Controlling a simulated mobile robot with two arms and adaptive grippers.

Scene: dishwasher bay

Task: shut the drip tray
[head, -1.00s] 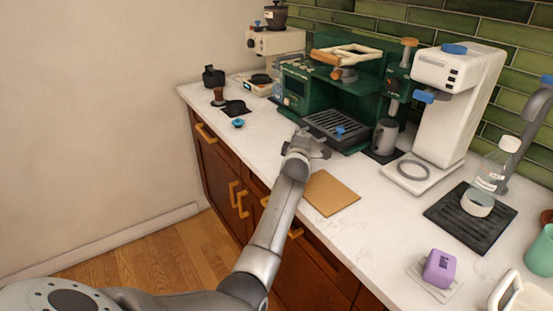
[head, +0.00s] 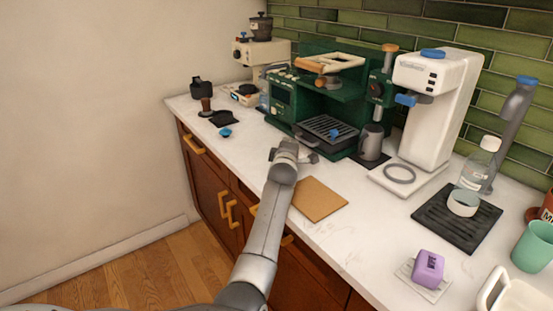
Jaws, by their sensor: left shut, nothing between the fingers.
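The drip tray (head: 318,128) is a dark slatted tray low in the front of the green coffee machine (head: 283,95). A small blue piece (head: 335,134) shows on its slats. The tray's front edge is partly hidden behind my left gripper, so I cannot tell how far out it stands. My left gripper (head: 293,154) is shut and empty, low over the counter just in front of the tray. I cannot tell whether it touches the tray. My right gripper is not in view.
A brown board (head: 319,200) lies right of my left arm. A metal jug (head: 371,142) stands right of the tray, beside a white machine (head: 431,110). A blue-topped item (head: 225,133) lies on the counter at left. The front right counter holds a purple block (head: 428,268).

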